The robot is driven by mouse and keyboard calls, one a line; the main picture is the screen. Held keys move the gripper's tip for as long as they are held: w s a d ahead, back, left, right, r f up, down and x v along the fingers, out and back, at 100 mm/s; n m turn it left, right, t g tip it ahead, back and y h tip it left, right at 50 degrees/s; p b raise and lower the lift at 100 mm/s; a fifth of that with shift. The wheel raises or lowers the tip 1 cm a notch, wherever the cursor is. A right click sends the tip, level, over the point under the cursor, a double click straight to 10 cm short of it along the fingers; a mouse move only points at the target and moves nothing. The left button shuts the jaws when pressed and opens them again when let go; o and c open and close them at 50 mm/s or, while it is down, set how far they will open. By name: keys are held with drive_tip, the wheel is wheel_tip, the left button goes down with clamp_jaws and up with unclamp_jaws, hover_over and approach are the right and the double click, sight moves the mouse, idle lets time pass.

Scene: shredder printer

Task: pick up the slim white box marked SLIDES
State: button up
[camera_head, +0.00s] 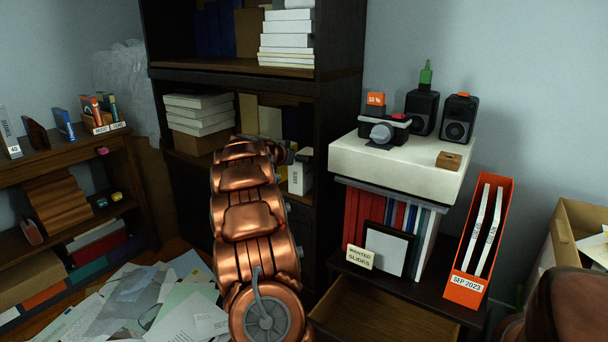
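A slim white box (300,178) with small upright lettering stands by the dark shelf, just beyond the end of my arm; the lettering is too small to read for sure. Two slim white boxes (481,229) with dark lettering lean in a red holder (465,290) labelled SEP 2023. A small sign (360,257) reads WANTED SLIDES. My gripper (288,155) is at the far end of my copper arm, close above the first white box. It is mostly hidden, and I cannot tell whether its fingers touch the box.
A white cabinet top (400,165) bears a camera (384,130), two dark speakers (459,118) and a small wooden block (448,160). An open drawer (375,315) juts out below. Papers (140,300) cover the floor at left. A cardboard box (580,215) stands at right.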

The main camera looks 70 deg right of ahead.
drive_tip(key=shift+s+d+f+b, duration=0.3)
drive_tip(key=shift+d+f+b, duration=0.35)
drive_tip(key=shift+d, duration=0.2)
drive_tip(key=shift+r+x, duration=0.2)
drive_tip(key=shift+x, duration=0.9)
drive_tip(key=shift+d, duration=0.1)
drive_tip(key=shift+c, duration=0.3)
drive_tip(key=c, duration=1.5)
drive_tip(key=shift+f, duration=0.1)
